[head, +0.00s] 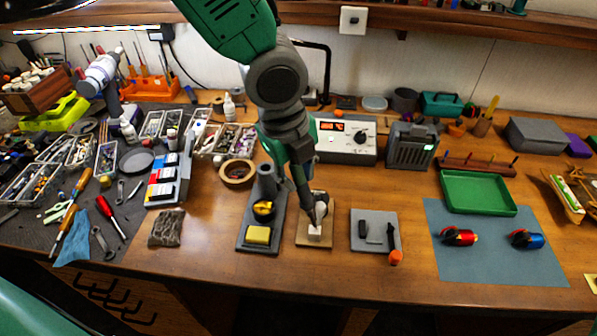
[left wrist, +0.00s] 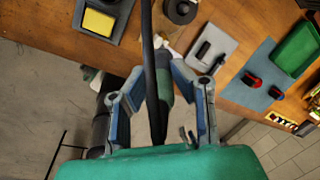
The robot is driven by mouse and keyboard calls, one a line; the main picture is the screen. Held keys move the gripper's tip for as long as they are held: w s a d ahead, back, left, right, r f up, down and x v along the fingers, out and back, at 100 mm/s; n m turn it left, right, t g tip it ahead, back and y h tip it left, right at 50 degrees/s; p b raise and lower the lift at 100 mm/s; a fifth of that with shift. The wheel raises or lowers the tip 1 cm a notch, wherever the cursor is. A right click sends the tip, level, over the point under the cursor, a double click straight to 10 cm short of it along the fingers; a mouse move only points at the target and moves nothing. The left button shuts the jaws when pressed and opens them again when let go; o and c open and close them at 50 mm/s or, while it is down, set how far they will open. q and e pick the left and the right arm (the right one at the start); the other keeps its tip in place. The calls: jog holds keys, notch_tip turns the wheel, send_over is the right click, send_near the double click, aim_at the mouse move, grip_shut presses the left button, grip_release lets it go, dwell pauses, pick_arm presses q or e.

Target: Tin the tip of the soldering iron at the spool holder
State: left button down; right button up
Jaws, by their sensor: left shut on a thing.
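My left gripper (head: 308,192) reaches down from the top of the head view over the spool holder. In the left wrist view its fingers (left wrist: 160,84) are closed around the soldering iron's dark and green handle (left wrist: 164,88). A dark cable or rod runs up the picture beside the handle. The spool holder (head: 315,242) is a small wooden base with a pale block and a dark spool, partly hidden by the gripper. The dark spool (left wrist: 180,10) also shows in the left wrist view. I cannot tell whether the tip touches the solder. My right gripper is out of view.
The iron stand (head: 243,238) with a yellow sponge (head: 257,235) stands close left. A grey plate (head: 373,217) with small tools lies close right. The soldering station (head: 346,151) is behind. A blue mat (head: 500,262) with two motors lies farther right. Bare wood lies in front.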

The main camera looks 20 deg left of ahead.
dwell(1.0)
pick_arm(q)
jog(key=shift+r+p, duration=0.15)
jog(key=shift+p, duration=0.2)
notch_tip(320, 180, up, 2)
jog(key=p, duration=0.2)
jog(key=shift+r+p, duration=0.1)
jog(key=shift+p, duration=0.2)
notch_tip(320, 180, up, 2)
jog(key=shift+p, duration=0.75)
jog(key=shift+r, duration=0.8)
dwell(0.5)
